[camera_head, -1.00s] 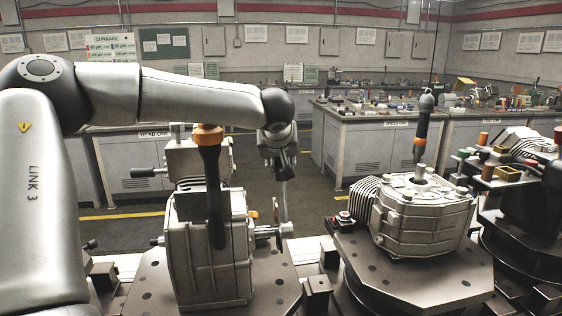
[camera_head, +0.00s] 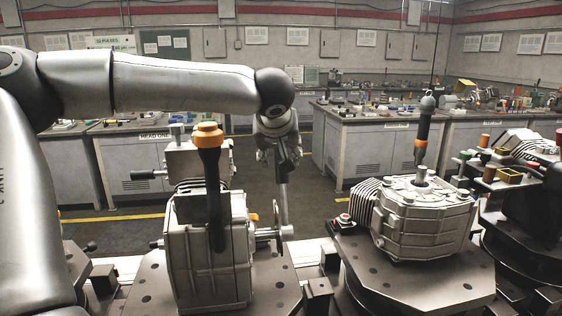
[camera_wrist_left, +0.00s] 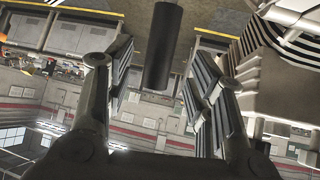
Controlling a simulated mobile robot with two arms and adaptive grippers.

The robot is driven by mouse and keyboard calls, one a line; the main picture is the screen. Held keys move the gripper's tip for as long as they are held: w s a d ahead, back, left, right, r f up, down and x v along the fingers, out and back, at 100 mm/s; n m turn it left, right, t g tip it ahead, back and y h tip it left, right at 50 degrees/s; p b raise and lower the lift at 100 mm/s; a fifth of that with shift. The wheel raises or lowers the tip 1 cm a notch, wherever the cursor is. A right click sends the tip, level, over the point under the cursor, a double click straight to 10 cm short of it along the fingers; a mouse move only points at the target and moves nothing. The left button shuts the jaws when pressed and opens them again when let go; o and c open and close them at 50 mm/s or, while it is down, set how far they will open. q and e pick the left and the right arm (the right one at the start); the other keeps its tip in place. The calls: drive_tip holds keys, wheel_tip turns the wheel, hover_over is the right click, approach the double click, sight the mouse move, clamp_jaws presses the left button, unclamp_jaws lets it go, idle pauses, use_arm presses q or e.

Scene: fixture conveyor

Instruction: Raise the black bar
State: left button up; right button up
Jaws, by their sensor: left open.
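The black bar (camera_wrist_left: 163,45) shows in the left wrist view as a dark round cylinder with one free end. It lies in the gap between the fingers of my left gripper (camera_wrist_left: 157,85), with space on both sides. In the head view my left gripper (camera_head: 279,155) is open and points down, just right of the left machine (camera_head: 205,250). A thin silver rod (camera_head: 283,205) rises there from a hub on the machine's right side. The dark part above the rod is hard to tell from the fingers. My right gripper is out of view.
Workbenches line the back, beyond open floor.

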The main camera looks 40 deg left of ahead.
use_arm(q)
drive_tip(key=v, duration=0.6)
idle(0.4)
